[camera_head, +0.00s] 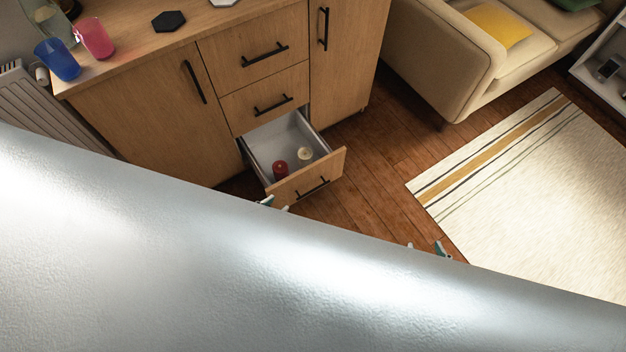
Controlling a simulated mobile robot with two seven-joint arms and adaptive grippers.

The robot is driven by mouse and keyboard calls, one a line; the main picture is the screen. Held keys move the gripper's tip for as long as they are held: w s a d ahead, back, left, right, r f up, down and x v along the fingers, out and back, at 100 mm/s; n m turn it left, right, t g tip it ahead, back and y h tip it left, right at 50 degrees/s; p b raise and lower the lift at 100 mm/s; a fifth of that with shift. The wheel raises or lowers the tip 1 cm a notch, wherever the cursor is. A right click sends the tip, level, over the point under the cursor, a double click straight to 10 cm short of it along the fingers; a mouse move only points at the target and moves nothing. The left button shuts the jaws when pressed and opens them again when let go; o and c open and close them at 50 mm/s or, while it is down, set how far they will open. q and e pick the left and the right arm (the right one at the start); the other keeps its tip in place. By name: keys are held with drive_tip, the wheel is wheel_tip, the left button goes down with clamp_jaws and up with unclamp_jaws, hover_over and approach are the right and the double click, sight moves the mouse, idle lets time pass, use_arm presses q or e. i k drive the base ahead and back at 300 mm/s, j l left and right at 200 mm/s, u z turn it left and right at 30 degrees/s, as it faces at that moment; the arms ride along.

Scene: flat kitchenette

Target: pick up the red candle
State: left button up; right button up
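The red candle (280,168) stands inside the open bottom drawer (326,170) of the wooden cabinet, toward its left front. A cream candle (305,154) stands beside it to the right, apart from it. My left gripper (276,204) shows only its fingertips, just below the drawer front in the picture; they are apart, with nothing seen between them. My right gripper (427,247) shows only its fingertips, over the floor to the right; they are apart and empty. A large grey surface, probably part of my own body, hides the rest of both grippers and arms.
The cabinet top (124,47) holds a blue cup (57,60), a pink cup (94,39) and a black hexagonal coaster (169,21). A beige sofa (440,60) and a striped rug (540,190) lie to the right. Wooden floor (375,165) is clear between drawer and rug.

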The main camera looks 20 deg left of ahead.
sight(280, 173)
drive_tip(key=u, duration=0.75)
